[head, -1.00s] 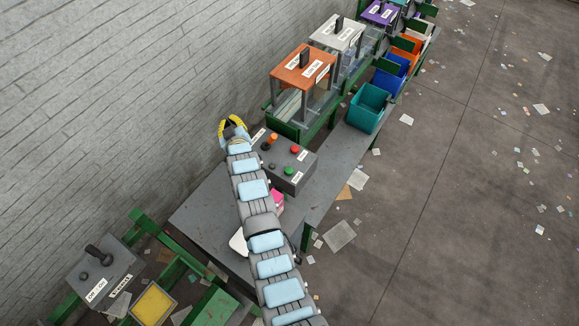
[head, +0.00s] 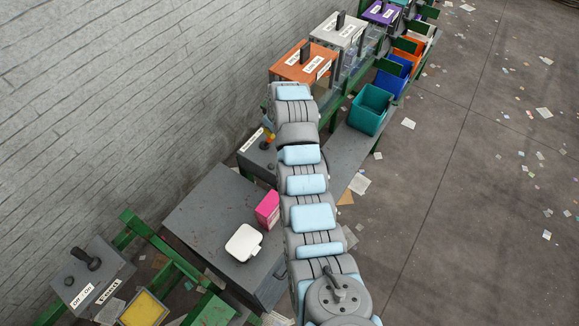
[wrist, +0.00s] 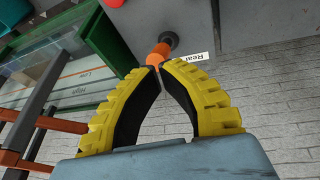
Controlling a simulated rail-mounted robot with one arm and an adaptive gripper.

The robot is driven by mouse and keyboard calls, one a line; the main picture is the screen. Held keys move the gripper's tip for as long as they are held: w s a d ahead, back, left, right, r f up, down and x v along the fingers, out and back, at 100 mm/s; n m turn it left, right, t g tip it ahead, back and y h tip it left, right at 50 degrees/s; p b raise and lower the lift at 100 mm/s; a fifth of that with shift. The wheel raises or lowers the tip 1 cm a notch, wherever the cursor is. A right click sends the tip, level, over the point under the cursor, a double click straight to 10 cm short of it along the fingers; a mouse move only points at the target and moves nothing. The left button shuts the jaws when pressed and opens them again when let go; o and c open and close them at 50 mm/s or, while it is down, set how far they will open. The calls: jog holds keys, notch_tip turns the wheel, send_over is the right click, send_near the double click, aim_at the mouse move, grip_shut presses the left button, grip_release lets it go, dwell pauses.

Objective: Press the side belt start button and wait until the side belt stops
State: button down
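I cannot tell whether the tips touch the knob. My gripper is hidden in the head view.
A pink box (head: 268,210) and a white case (head: 244,243) sit on the grey table (head: 196,220). A lever box (head: 88,275) stands lower left. An orange-topped frame (head: 293,66) and a teal bin (head: 371,105) are beyond. A brick wall runs along the left.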

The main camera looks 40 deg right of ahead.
jog(key=s+d+r+g+y+b, duration=0.1)
jog(key=s+r+g, duration=0.2)
jog(key=s, duration=0.5)
jog(key=shift+d+r+n+y, duration=0.2)
jog(key=shift+n+y, duration=0.1)
jog(key=shift+n, duration=0.1)
jog(key=shift+f, duration=0.1)
jog(key=f, duration=0.8)
jog(key=a+f, duration=0.1)
jog(key=f, duration=0.3)
jog(key=shift+w, duration=0.25)
jog(key=shift+a+f, duration=0.1)
jog(key=shift+f, duration=0.8)
